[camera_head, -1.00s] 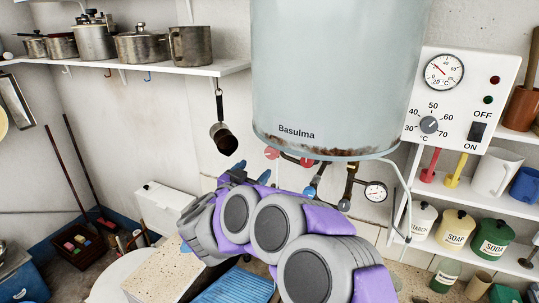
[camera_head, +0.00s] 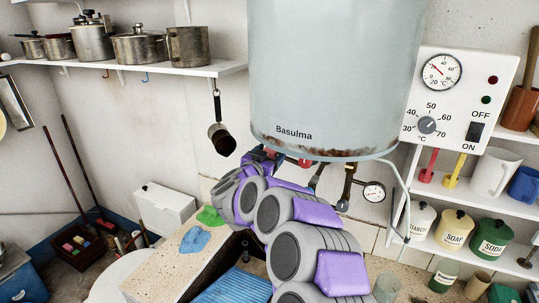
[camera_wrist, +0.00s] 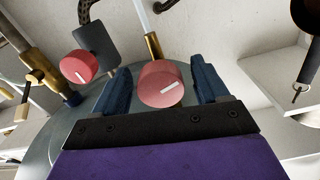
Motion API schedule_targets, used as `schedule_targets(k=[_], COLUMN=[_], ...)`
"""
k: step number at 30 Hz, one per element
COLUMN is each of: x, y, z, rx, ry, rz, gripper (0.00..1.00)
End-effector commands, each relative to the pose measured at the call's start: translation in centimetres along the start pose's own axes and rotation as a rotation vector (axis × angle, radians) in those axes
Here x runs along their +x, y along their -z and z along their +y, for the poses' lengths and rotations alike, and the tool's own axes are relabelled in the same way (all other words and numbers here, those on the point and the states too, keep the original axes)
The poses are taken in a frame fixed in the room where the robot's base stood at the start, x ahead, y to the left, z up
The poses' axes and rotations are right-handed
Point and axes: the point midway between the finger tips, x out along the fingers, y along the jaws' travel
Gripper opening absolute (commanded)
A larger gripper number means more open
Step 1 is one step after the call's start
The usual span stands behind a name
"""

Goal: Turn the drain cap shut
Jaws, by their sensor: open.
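A round red knob (camera_wrist: 162,84) with a white mark sits on a brass fitting under the boiler. I cannot tell for certain that it is the drain cap. In the wrist view my gripper (camera_wrist: 160,88) is open, one dark blue finger on each side of this knob, with visible gaps. A second red knob (camera_wrist: 79,66) with a white mark is left of the fingers on a grey fitting. In the head view my gripper (camera_head: 264,155) is at the boiler's lower left edge and partly hides the red knobs (camera_head: 304,162).
The grey boiler (camera_head: 335,75) hangs close above my arm. A small pan (camera_head: 221,140) hangs left. Green (camera_head: 210,216) and blue (camera_head: 195,240) cloths lie on the stone trough (camera_head: 170,262).

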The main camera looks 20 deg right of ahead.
Motion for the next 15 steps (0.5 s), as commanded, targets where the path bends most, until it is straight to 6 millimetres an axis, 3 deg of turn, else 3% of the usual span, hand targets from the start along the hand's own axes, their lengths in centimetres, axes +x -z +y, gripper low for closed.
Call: schedule_targets(k=[3,15], x=[0.00,-0.05], y=[0.02,0.02], z=[0.01,-0.04], rx=[0.001,0.001], ry=[0.000,0.000], rz=[0.000,0.000], gripper=[0.73,0.35])
